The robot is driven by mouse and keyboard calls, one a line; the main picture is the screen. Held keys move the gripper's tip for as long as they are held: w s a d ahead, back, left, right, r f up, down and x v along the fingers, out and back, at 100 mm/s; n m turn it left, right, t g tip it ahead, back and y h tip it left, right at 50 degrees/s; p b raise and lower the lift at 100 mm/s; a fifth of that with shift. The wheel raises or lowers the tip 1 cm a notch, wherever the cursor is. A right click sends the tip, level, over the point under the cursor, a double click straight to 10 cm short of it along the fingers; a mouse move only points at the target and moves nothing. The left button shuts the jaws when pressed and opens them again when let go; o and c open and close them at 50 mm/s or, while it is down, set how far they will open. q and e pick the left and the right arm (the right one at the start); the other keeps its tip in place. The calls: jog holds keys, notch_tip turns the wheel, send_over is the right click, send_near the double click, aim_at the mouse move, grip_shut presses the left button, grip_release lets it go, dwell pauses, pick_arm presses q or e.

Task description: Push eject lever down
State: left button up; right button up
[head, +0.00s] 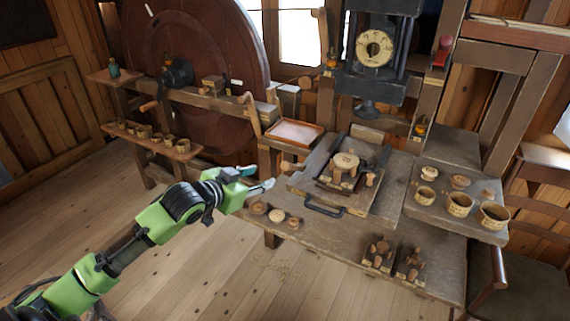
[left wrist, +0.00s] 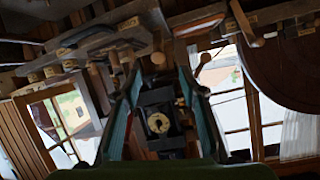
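No part carries a readable eject lever label. A curved wooden lever (head: 250,112) stands upright beside the big dark wheel, and a short wooden handle (head: 288,167) sticks out at the left edge of the bench fixture. My left gripper (head: 262,183) is over the bench's left end, just left of that handle, apparently not touching it. In the left wrist view its two fingers (left wrist: 165,95) are spread with nothing held between them. A wooden lever with a round knob (left wrist: 205,57) shows beyond the fingers there. My right gripper is not in view.
A press with a round dial (head: 375,48) stands behind the fixture, which holds a wooden spool (head: 345,165). A black handle (head: 324,207) is on the fixture's front. Small cups (head: 460,204) stand at right. Turned pieces (head: 276,215) lie below my gripper.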

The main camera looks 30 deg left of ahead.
aim_at(284, 166)
pick_arm(q)
jog(key=p+x, duration=0.1)
jog(key=x, duration=0.3)
jog(key=r+p+x, duration=0.1)
jog(key=x, duration=0.4)
jog(key=d+p+x, duration=0.1)
jog(key=x, duration=0.3)
jog(key=shift+w+r, duration=0.1)
jog(key=shift+w, duration=0.3)
jog(key=shift+c, duration=0.3)
grip_shut()
